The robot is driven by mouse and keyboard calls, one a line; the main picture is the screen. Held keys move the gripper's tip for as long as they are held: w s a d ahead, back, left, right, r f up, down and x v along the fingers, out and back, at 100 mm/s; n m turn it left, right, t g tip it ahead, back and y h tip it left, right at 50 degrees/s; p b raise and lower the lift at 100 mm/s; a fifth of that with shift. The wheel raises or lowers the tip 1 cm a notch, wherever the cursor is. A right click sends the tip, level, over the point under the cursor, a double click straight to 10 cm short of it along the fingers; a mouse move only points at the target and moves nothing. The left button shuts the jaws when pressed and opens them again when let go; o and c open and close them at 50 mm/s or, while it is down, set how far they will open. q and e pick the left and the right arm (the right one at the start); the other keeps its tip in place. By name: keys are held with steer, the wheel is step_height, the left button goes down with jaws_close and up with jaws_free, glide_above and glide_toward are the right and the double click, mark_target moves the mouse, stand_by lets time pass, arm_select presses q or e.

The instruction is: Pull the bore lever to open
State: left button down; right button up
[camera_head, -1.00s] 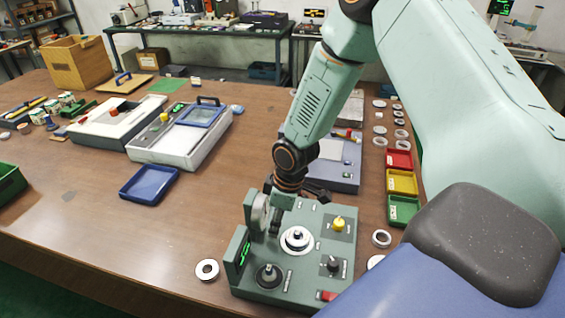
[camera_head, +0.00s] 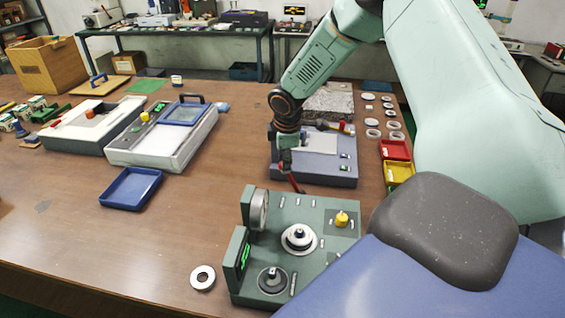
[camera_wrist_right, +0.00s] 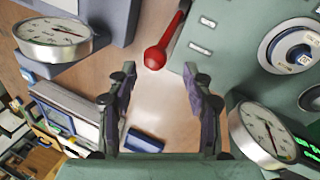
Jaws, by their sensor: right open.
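A red lever with a round red knob (camera_wrist_right: 155,57) shows at the top middle of the right wrist view, beside the edge of the green gauge fixture (camera_wrist_right: 225,55). In the head view, a thin red rod (camera_head: 296,183) shows at the fixture's far edge, just below my right gripper (camera_head: 286,168). In the wrist view, my right gripper (camera_wrist_right: 158,85) is open and empty. The knob lies just beyond and between its fingertips, apart from them. The green fixture (camera_head: 325,208) carries a dial gauge (camera_wrist_right: 262,133) and a stepped white hub (camera_head: 299,238). My left gripper is out of view.
A grey-blue fixture (camera_head: 335,176) stands close behind the green one. A blue tray (camera_head: 130,188) and a loose ring (camera_head: 203,278) lie to the left. Red (camera_head: 395,150) and yellow (camera_head: 398,173) bins stand at the right. The table's left middle is clear.

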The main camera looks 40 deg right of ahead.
mark_target(292, 181)
steer(key=x, duration=0.4)
steer(key=shift+w+d, duration=0.3)
steer(key=shift+d, duration=0.05)
steer(key=shift+s+a+r, duration=0.35)
steer(key=shift+s+r, duration=0.05)
steer(key=shift+r, duration=0.05)
steer(key=shift+c, duration=0.9)
steer(key=shift+w+d+f, duration=0.25)
steer(key=shift+w+f, duration=0.1)
steer(key=c, duration=0.5)
steer(key=shift+r, duration=0.15)
jaws_close()
